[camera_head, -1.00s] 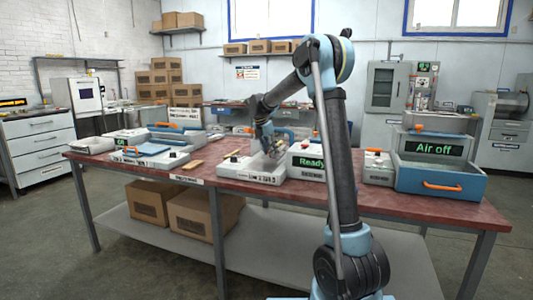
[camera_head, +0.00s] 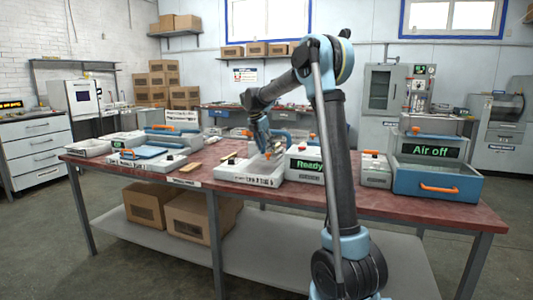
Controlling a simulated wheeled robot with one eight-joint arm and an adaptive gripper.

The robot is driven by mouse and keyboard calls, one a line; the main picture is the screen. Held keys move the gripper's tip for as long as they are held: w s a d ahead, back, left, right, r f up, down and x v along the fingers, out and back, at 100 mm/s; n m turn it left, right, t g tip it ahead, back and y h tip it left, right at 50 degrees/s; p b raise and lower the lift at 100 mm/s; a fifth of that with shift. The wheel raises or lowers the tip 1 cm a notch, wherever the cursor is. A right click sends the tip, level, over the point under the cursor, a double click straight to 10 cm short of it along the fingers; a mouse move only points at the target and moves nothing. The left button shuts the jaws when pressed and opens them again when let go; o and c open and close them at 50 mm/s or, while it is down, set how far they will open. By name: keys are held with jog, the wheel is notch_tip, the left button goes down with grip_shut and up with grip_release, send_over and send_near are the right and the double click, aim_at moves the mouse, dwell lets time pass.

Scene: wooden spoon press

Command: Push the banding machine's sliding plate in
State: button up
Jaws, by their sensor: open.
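My gripper (camera_head: 268,150) is small in the view, pointing down over the table's middle. It is open, and I see nothing held in it. It is above or beside a low white-grey unit (camera_head: 236,172) with a black knob and a label too small to read. Beside it, on the right, stands a grey box (camera_head: 304,165) with a green "Ready" display. I cannot tell for sure which of these is the banding machine. The sliding plate is not clearly distinguishable; the gripper hides part of this area. I cannot tell whether the gripper touches anything.
The red-topped table (camera_head: 330,198) also carries a blue-handled unit (camera_head: 150,158) at left, a grey box (camera_head: 376,170), and a blue bin (camera_head: 438,180) with an orange handle at right, below an "Air off" display (camera_head: 430,151). Cardboard boxes (camera_head: 190,212) sit on the lower shelf.

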jog(key=v, duration=0.8)
jog(key=s+d+f+m, duration=0.2)
jog(key=s+d+m, duration=0.35)
jog(key=s, duration=0.35)
jog(key=s+d+f+m+y, duration=0.1)
jog(key=s+d+f+m, duration=0.1)
jog(key=s+d+m, duration=0.5)
jog(key=s+d+f+m, duration=0.2)
jog(key=s+d, duration=0.3)
jog(key=s, duration=0.6)
jog(key=s+d+f+m+y, duration=0.1)
jog(key=s+d+f+m, duration=0.1)
jog(key=s+f+m, duration=0.4)
jog(key=s+d+f+m+g+y, duration=0.1)
jog(key=s+d+f+m, duration=0.1)
jog(key=s+f+m, duration=0.5)
jog(key=s+f, duration=0.6)
jog(key=s, duration=0.4)
jog(key=shift+d+f, duration=0.2)
jog(key=shift+d, duration=0.1)
